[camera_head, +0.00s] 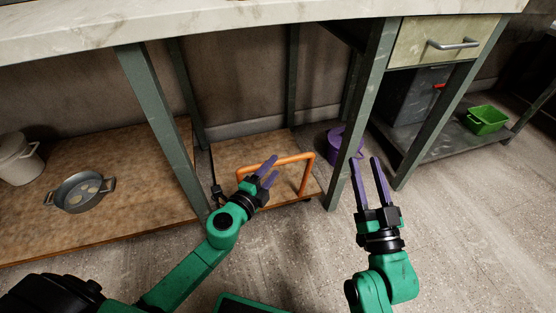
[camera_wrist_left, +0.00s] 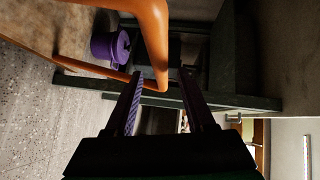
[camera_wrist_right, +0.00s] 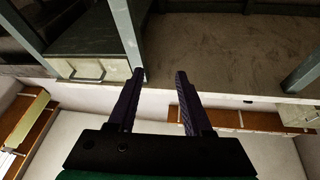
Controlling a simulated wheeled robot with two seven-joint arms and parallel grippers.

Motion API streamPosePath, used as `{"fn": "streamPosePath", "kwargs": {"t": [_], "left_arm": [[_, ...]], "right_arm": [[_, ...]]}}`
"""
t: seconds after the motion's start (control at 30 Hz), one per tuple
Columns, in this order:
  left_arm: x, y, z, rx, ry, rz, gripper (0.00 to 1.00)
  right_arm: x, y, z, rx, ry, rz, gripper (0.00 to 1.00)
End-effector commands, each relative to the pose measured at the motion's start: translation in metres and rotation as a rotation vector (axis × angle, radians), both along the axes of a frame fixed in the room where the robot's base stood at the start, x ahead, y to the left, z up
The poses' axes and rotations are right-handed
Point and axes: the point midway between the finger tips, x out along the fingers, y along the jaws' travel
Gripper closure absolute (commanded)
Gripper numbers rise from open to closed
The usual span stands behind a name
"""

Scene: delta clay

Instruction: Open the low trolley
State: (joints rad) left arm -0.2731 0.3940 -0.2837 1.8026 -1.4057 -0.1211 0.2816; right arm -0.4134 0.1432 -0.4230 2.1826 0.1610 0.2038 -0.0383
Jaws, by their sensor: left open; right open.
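The low trolley (camera_head: 237,152) is a flat brown platform under the bench, between green-grey legs. Its orange tube handle (camera_head: 307,172) stands at its front right. My left gripper (camera_head: 268,168) is open at the handle's left part. In the left wrist view the orange handle (camera_wrist_left: 152,40) passes close in front of the open left fingers (camera_wrist_left: 160,80); I cannot tell whether they touch it. My right gripper (camera_head: 367,170) is open and empty, in front of a bench leg, right of the trolley. The right wrist view shows its open fingers (camera_wrist_right: 160,78) with nothing between them.
A purple pot (camera_head: 337,143) sits behind a bench leg (camera_head: 358,110), right of the trolley. A metal pan (camera_head: 80,191) and a pale pot (camera_head: 17,158) stand on the left lower shelf. A green bin (camera_head: 487,120) is at right. The floor at front right is clear.

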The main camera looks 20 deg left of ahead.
Motion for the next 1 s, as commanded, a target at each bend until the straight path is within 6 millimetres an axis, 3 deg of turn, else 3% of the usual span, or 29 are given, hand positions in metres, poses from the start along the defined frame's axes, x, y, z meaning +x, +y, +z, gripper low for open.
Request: {"fn": "streamPosePath", "kwargs": {"t": [0.07,0.2,0.5,0.63,0.67,1.0], "left_arm": [[0.012,-0.003,0.001,0.001,-0.001,-0.001,0.45],[0.033,-0.008,-0.004,0.0,-0.001,-0.001,0.45],[0.037,-0.009,-0.005,0.001,0.001,-0.001,0.45],[0.037,-0.009,-0.005,0.001,0.001,-0.001,0.95],[0.037,-0.009,-0.005,0.001,0.001,-0.001,1.0],[0.037,-0.009,-0.005,0.001,0.001,-0.001,1.0]], "right_arm": [[-0.003,0.002,-0.017,-0.009,0.052,0.007,0.5],[-0.003,0.002,-0.021,-0.011,0.062,0.009,0.5],[-0.003,0.002,-0.022,-0.011,0.065,0.009,0.5],[-0.003,0.002,-0.022,-0.011,0.065,0.009,0.5],[-0.003,0.002,-0.022,-0.011,0.065,0.009,0.5],[-0.003,0.002,-0.022,-0.011,0.065,0.009,0.5]]}}
